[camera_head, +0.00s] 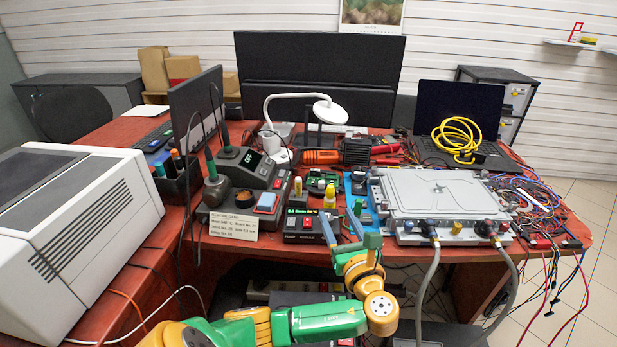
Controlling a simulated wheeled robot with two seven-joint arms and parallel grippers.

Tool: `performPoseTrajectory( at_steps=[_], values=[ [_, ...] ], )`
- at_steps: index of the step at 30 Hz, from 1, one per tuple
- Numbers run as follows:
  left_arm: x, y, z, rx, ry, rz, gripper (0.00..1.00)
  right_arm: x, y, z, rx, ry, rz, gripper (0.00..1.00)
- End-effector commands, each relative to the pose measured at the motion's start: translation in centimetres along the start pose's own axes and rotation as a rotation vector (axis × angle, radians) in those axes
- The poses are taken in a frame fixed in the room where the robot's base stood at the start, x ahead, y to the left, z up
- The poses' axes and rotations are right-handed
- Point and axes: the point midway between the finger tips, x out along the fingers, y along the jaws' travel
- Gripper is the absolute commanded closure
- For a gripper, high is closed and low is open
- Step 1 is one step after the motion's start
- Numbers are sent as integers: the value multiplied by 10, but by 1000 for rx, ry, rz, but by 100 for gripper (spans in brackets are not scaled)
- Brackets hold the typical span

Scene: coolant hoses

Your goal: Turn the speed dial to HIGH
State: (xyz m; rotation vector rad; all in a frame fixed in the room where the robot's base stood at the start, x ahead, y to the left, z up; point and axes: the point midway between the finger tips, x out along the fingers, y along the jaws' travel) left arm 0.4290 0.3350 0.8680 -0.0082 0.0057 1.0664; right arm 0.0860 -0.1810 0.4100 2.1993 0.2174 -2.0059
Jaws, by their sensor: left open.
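I cannot make out a dial marked for speed, nor any HIGH marking. My right gripper is out of view.
A grey plate unit (437,192) with knobs and two thick hoses (428,278) stands right of the gripper. A soldering station (240,168), a handwritten card (233,224) and small bottles crowd the left. Loose cables (540,210) cover the right end. A white lamp (330,112) stands behind.

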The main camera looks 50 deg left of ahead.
Motion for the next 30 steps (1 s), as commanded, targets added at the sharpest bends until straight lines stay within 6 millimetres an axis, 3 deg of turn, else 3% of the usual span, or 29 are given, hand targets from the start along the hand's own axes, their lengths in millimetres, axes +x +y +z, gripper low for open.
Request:
performPoseTrajectory(
  at_steps=[1, 9, 14, 21, 24, 30],
  values=[
    [0, 0, -20, 0, 0, -1, 40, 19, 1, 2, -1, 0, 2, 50],
    [0, 0, -59, 0, 1, -1, 40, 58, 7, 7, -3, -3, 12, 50],
    [9, 0, -60, 0, -1, 0, 40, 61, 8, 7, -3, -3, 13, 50],
    [56, 0, -59, 1, -2, 1, 40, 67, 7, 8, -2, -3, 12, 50],
    [67, 0, -59, 1, 0, 0, 40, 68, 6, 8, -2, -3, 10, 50],
    [71, 0, -58, 0, 1, -1, 40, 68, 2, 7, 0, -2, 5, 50]
  ],
)
